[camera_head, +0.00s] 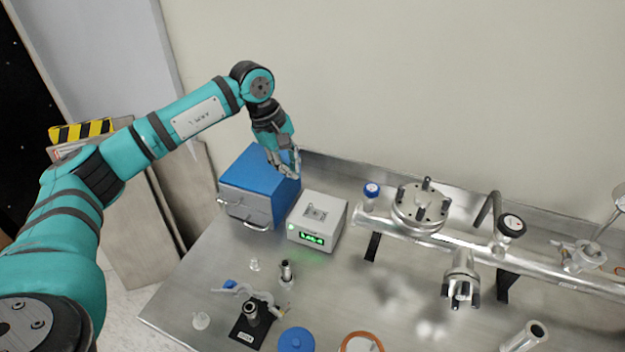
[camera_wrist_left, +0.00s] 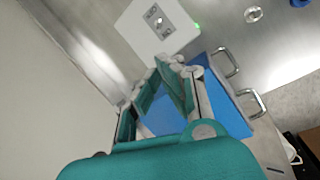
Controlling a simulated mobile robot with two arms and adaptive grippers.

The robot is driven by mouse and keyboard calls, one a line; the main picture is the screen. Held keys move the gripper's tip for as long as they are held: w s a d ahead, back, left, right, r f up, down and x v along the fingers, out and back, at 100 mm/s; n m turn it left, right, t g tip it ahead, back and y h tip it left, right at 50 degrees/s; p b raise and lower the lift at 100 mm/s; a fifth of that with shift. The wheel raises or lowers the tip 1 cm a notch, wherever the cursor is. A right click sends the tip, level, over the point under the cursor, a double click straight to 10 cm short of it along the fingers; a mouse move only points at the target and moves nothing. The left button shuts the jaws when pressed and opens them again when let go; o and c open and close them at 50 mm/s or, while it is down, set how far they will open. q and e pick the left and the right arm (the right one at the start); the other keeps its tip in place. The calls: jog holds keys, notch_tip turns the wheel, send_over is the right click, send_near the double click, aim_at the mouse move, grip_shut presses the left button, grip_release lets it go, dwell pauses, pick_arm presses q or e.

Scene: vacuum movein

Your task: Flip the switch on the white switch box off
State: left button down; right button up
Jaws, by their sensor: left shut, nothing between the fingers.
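The white switch box (camera_head: 317,219) stands on the steel table, with a lit green display on its front and a small switch plate (camera_head: 317,213) on its top. In the left wrist view the switch box (camera_wrist_left: 142,35) is at the upper middle, and its switch plate (camera_wrist_left: 158,20) shows with a green light beside the box. My left gripper (camera_head: 296,172) is shut and empty. It points down over the blue box's right edge, behind and left of the switch box, apart from the switch. The switch's position is too small to tell. My right gripper is not in view.
A blue box (camera_head: 260,172) with metal handles stands left of the switch box. A steel pipe assembly (camera_head: 420,207) runs along the right. Small fittings and a blue disc (camera_head: 296,340) lie on the front of the table. A wall rises behind.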

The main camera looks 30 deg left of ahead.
aim_at(307, 204)
pick_arm(q)
jog(key=p+x, duration=0.1)
jog(key=x, duration=0.4)
jog(key=p+x, duration=0.1)
jog(key=x, duration=0.3)
jog(key=shift+s+d+f+p, duration=0.15)
jog(key=shift+f+p, duration=0.2)
jog(key=shift+p, duration=0.05)
jog(key=shift+d+r+y+b, duration=0.15)
jog(key=shift+d+r+y, duration=0.05)
jog(key=shift+y, duration=0.35)
jog(key=shift+d+r+y+b, duration=0.15)
jog(key=shift+d+r+y, duration=0.05)
jog(key=shift+y, duration=0.35)
jog(key=shift+d+r+y+b, duration=0.1)
jog(key=shift+d+y+b, duration=0.15)
jog(key=shift+y, duration=0.35)
jog(key=shift+d+r+y+b, duration=0.2)
jog(key=shift+y+b, duration=0.1)
jog(key=shift+y, duration=0.3)
jog(key=shift+d+b, duration=0.55)
jog(key=shift+b, duration=0.45)
jog(key=shift+r, duration=0.35)
